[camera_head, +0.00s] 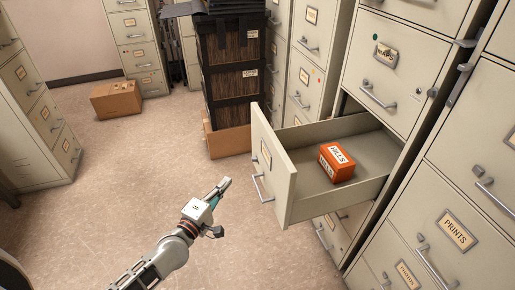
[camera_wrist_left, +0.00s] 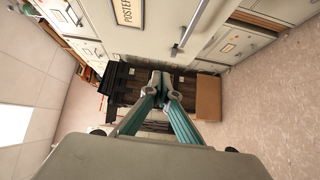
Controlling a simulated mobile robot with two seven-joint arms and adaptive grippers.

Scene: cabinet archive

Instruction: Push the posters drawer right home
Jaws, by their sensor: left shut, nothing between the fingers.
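The posters drawer (camera_head: 274,166) stands pulled well out of its cream cabinet in the head view. Its front carries a label and a bar handle (camera_head: 259,187). In the left wrist view the drawer front (camera_wrist_left: 150,38) fills the upper middle, with a label reading "POSTER" and the handle (camera_wrist_left: 185,33). An orange box marked "HILLS" (camera_head: 337,164) lies inside the drawer. My left gripper (camera_head: 226,184) is shut and empty, a little left of the drawer front and apart from it. Its closed fingertips (camera_wrist_left: 161,78) show in the left wrist view. My right gripper is out of view.
A cabinet with a prints drawer (camera_head: 457,232) stands at the right. A dark crate stack (camera_head: 232,85) with a cardboard box (camera_head: 226,142) at its foot stands behind the open drawer. Another cardboard box (camera_head: 117,99) lies at the back left. The floor left of the drawer is clear.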

